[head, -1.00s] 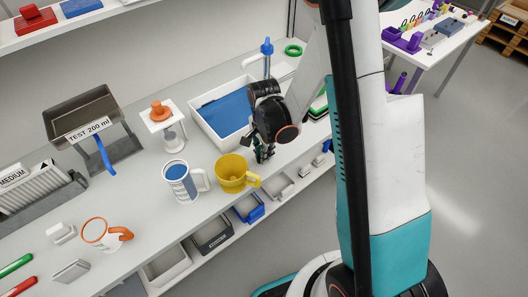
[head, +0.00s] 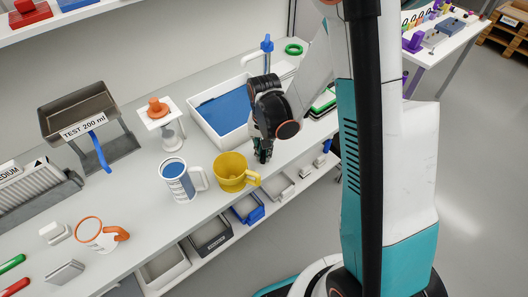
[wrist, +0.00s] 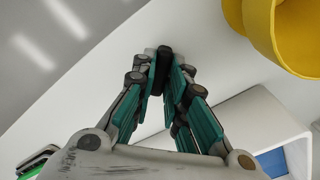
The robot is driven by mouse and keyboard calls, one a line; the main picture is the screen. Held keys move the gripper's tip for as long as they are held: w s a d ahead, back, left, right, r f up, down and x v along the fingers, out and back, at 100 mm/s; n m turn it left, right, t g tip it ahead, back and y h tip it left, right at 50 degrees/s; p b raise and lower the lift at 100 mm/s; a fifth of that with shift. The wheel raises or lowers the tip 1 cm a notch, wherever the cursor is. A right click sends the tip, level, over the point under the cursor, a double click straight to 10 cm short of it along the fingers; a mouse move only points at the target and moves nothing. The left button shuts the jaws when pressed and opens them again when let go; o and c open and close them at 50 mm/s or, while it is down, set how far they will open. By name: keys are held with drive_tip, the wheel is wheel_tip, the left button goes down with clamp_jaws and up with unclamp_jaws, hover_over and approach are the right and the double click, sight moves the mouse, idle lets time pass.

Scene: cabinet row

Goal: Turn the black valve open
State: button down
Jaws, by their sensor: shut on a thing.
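My gripper (wrist: 164,62) is shut on a small black piece (wrist: 164,58), which I take to be the black valve's handle. Only a short dark part of it shows between the teal finger pads in the wrist view; the rest is hidden. In the head view my gripper (head: 263,150) points down at the counter's front edge, in front of the white basin (head: 204,125) and to the right of the yellow mug (head: 229,172). The valve cannot be made out there behind the fingers.
The yellow mug stands very close to the left of my gripper. A white-and-blue mug (head: 177,178) and an orange-rimmed mug (head: 94,237) stand further left. A blue-handled tap (head: 266,44) rises behind the basin. Bins (head: 248,207) sit under the counter edge.

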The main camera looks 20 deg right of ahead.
sight(264, 153)
drive_tip(key=n+b, duration=0.1)
drive_tip(key=n, duration=0.3)
drive_tip(key=shift+n, duration=0.3)
drive_tip(key=n, duration=0.4)
drive_tip(key=shift+n+b, duration=0.3)
drive_tip(key=shift+n, duration=0.1)
drive_tip(key=c, duration=1.6)
unclamp_jaws()
drive_tip(key=shift+r, duration=0.1)
wheel_tip(264, 153, up, 12)
